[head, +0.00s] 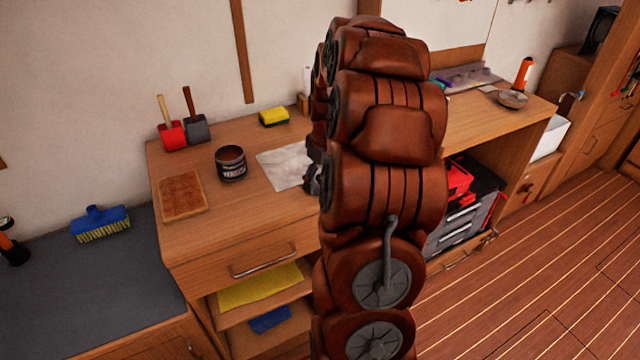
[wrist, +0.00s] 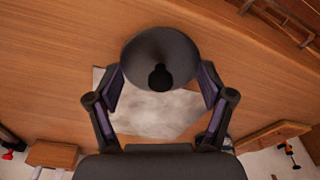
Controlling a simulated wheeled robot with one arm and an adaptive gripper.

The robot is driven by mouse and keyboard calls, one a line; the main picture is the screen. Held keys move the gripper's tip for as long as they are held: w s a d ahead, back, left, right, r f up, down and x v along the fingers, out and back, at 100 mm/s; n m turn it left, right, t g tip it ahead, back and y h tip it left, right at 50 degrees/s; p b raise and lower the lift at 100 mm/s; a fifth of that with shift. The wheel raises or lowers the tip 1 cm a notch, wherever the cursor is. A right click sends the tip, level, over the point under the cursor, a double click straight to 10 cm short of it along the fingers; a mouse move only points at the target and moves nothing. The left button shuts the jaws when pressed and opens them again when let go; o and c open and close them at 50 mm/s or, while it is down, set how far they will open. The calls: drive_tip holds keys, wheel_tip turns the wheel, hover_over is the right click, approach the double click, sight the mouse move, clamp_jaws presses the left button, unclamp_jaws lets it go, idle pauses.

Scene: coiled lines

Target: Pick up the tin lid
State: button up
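The tin lid (wrist: 160,50) is a dark grey round disc with a small black knob, near the camera in the wrist view. My gripper (wrist: 161,75) has its two fingers against opposite sides of the disc, holding it above the pale cloth (wrist: 155,115). In the head view my arm covers most of the gripper, and I cannot make out the lid there. The cloth lies on the wooden bench, partly behind my arm in the head view (head: 280,168). A dark open tin (head: 231,165) stands upright to its left.
A wooden board (head: 181,196), a red scoop (head: 172,135), a grey scoop (head: 197,128) and a yellow sponge (head: 273,117) are on the bench (head: 240,205). A round dish (head: 512,99) and an orange bottle (head: 524,73) are at the right end. Bare wood surrounds the tin.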

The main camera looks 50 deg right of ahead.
drive_tip(key=c, duration=0.8)
drive_tip(key=shift+s+a+f, duration=0.1)
